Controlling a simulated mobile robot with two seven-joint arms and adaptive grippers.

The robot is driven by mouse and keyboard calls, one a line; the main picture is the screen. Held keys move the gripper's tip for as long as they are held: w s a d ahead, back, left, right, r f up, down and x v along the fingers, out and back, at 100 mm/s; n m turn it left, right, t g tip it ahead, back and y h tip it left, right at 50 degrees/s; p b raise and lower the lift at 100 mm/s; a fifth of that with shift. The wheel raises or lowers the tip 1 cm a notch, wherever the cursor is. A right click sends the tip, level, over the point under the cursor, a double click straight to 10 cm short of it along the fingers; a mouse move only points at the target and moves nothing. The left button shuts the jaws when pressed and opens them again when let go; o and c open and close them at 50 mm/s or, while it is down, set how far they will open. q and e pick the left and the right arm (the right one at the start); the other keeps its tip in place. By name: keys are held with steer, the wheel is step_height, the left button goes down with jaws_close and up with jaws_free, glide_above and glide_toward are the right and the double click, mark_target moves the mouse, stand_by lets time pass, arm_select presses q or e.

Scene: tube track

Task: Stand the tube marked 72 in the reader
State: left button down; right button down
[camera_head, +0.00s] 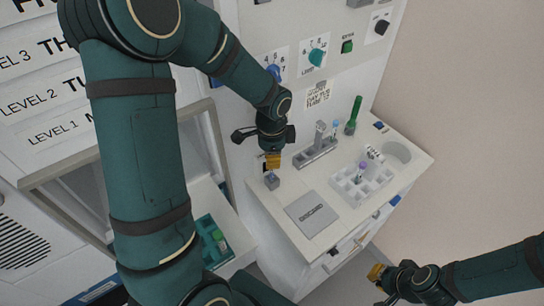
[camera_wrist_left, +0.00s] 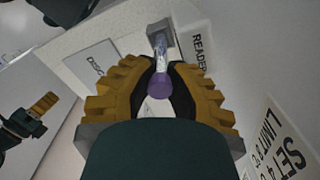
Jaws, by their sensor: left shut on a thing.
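My left gripper (camera_head: 272,160) is over the left corner of the white counter, above the small grey reader block (camera_head: 271,181). In the left wrist view its yellow fingers (camera_wrist_left: 158,85) are shut on a purple-capped clear tube (camera_wrist_left: 160,52). The tube points away from the wrist, its far end at the grey reader block (camera_wrist_left: 160,30) beside a READER label. I cannot tell how deep the end sits, and no number on the tube is readable. My right gripper (camera_head: 378,275) hangs in front of the counter, apart from everything; its finger opening is unclear.
A white rack (camera_head: 345,190) holds another purple-capped tube (camera_head: 363,166). Behind it are a grey holder (camera_head: 315,153), a blue-topped tube (camera_head: 336,126) and a green upright item (camera_head: 353,115). A flat grey DISCARD pad (camera_head: 312,213) lies at the front; a round dish (camera_head: 397,152) is at right.

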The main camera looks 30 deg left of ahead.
arm_select(q)
steer(key=shift+f, duration=0.15)
steer(key=shift+f+b, duration=0.35)
steer(key=shift+b, duration=0.05)
steer(key=c, duration=1)
jaws_free()
steer(key=shift+o, duration=0.2)
step_height(320, 180, up, 12)
steer(key=shift+r, duration=0.1)
stand_by(0.5)
